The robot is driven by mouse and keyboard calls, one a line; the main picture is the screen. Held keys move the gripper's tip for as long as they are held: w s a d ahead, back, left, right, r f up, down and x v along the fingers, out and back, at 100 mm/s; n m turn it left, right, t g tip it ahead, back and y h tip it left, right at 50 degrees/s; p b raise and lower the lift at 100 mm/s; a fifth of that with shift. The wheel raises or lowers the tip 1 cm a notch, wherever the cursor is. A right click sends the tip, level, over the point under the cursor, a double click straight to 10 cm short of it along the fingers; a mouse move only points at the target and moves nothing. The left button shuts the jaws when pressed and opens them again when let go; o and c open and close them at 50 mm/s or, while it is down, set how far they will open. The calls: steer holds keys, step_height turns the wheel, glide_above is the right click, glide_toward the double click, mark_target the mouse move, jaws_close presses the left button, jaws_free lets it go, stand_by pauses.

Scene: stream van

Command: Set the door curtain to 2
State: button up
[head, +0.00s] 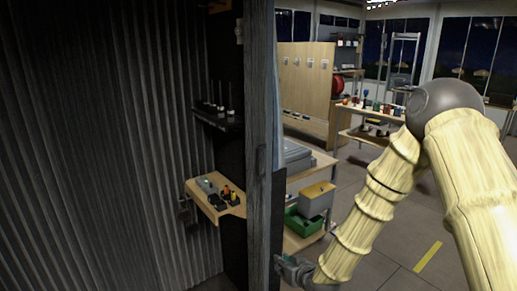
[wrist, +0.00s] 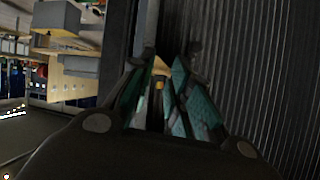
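No dial or numbered setting for the door curtain is readable in either view. A thin pale blue strip (head: 277,110) hangs along the right side of the dark door post (head: 261,130); I cannot tell if it is the curtain. A small wooden shelf (head: 205,205) left of the post carries orange, green and black control-like pieces (head: 226,191). My gripper (head: 284,266) is low, close to the right side of the post. In the wrist view its teal fingers (wrist: 165,84) stand apart with nothing visibly held. A small yellow piece (wrist: 158,84) shows in the gap beyond them.
A dark corrugated wall (head: 90,150) fills the left. A black shelf (head: 218,119) with upright pieces is above the wooden one. Floor is open further right (head: 400,240).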

steer(key=w+a+r+t+y+p, duration=0.1)
steer(key=w+r, duration=0.3)
steer(key=r, duration=0.3)
steer(key=w+a+r+t, duration=0.15)
steer(key=w+r, duration=0.25)
steer(key=r, duration=0.4)
steer(key=n+t+y+p, duration=0.2)
steer(key=t, duration=0.1)
glide_toward(258, 156)
steer(key=p+x, duration=0.1)
steer(key=x, duration=0.9)
steer(key=shift+w+f, duration=0.1)
steer(key=shift+w, duration=0.2)
jaws_close()
